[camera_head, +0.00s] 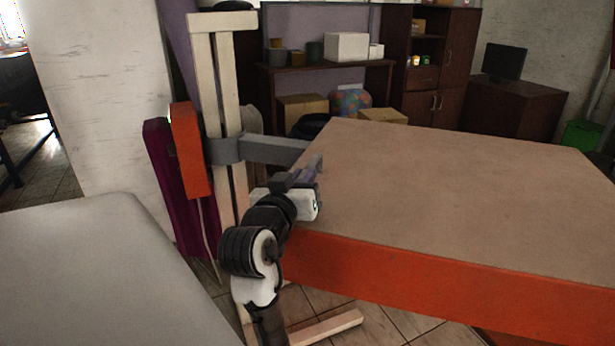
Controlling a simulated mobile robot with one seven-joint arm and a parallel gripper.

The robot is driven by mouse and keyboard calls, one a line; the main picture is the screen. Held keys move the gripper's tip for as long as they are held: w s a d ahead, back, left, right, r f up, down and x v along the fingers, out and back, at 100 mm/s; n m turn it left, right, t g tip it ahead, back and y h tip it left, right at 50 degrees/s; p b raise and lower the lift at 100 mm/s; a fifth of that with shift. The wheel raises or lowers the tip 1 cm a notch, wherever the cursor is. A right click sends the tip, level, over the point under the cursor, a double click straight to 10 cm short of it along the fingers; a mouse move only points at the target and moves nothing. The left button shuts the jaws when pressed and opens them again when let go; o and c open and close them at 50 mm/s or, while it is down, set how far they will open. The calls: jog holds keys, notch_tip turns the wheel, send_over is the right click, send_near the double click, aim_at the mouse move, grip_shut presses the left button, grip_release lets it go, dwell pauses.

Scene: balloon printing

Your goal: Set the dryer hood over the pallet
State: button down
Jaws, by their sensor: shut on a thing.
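The dryer hood (450,195) appears to be the big slab with a tan top and orange side, filling the right half of the view. A grey bar (275,149) runs from an upright stand to its left edge. My gripper (305,178) is at that left edge, near the end of the bar, shut on a small part that looks like the hood's handle; the fingers hide most of it. A pale grey flat surface (90,270) at the lower left may be the pallet; I cannot tell for sure. The hood is to its right, apart from it.
The cream wooden stand (228,80) carries an orange box (190,150) with a cable. A dark purple panel (172,190) is beside it. A shelf (330,66) with pots and boxes, and a desk with a monitor (503,62), stand behind.

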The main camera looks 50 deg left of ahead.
jog(key=shift+s+a+f, duration=0.1)
jog(key=shift+s+f, duration=0.1)
jog(key=shift+s, duration=0.1)
jog(key=c, duration=1.7)
grip_release()
jog(key=o, duration=0.3)
jog(key=shift+s+r, duration=0.15)
jog(key=shift+s, duration=0.05)
jog(key=shift+w, duration=0.15)
jog(key=b+v, duration=0.2)
jog(key=v, duration=1.2)
jog(key=shift+b, duration=0.35)
jog(key=shift+w, duration=0.1)
